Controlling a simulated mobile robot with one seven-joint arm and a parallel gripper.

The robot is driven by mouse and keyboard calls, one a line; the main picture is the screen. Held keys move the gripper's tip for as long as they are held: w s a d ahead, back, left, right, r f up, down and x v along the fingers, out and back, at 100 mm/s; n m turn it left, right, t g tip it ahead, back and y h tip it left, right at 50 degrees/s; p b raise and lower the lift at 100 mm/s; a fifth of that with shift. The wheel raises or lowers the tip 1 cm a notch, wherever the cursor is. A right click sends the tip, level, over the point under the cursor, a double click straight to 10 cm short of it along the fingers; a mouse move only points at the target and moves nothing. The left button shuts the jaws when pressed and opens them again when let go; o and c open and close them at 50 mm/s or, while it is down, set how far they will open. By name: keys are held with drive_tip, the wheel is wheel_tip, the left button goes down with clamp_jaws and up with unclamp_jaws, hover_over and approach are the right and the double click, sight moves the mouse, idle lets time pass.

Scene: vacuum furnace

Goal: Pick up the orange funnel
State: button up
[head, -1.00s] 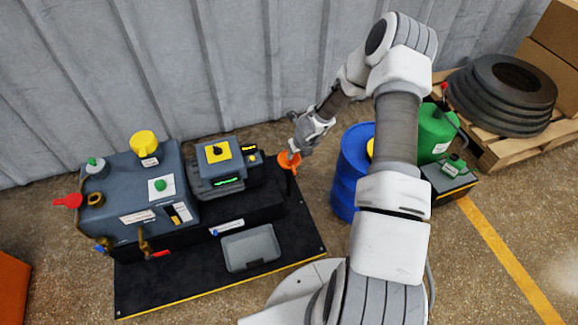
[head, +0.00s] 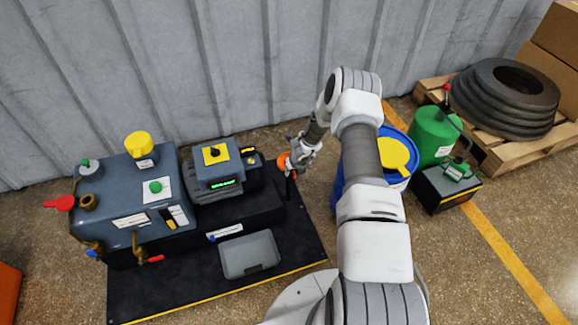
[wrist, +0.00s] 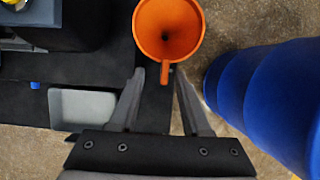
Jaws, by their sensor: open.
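The orange funnel (head: 284,162) is at the right end of the black machine platform, partly hidden by my gripper in the head view. In the wrist view the funnel (wrist: 168,30) shows its round mouth and dark centre hole, with a tab handle pointing down toward my fingers. My gripper (head: 291,168) is beside the funnel on its right in the head view. In the wrist view my gripper (wrist: 158,75) is open, with its fingertips on either side of the funnel's handle tab. I cannot tell whether they touch it. Nothing is held.
A blue drum (head: 340,190) with a yellow funnel (head: 396,154) stands to the right; the drum (wrist: 270,95) is close to my right finger. A grey tray (head: 249,255) sits on the black platform (head: 180,295). The furnace pump unit (head: 215,170) is left of the funnel.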

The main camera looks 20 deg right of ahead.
sight(293, 174)
drive_tip(key=shift+d+b+x, duration=0.15)
drive_tip(key=shift+b+x, duration=0.3)
drive_tip(key=shift+x, duration=0.75)
drive_tip(key=shift+d+b+x, duration=0.15)
drive_tip(key=shift+b+x, duration=0.3)
drive_tip(key=shift+x, duration=0.75)
drive_tip(key=shift+r, duration=0.1)
clamp_jaws()
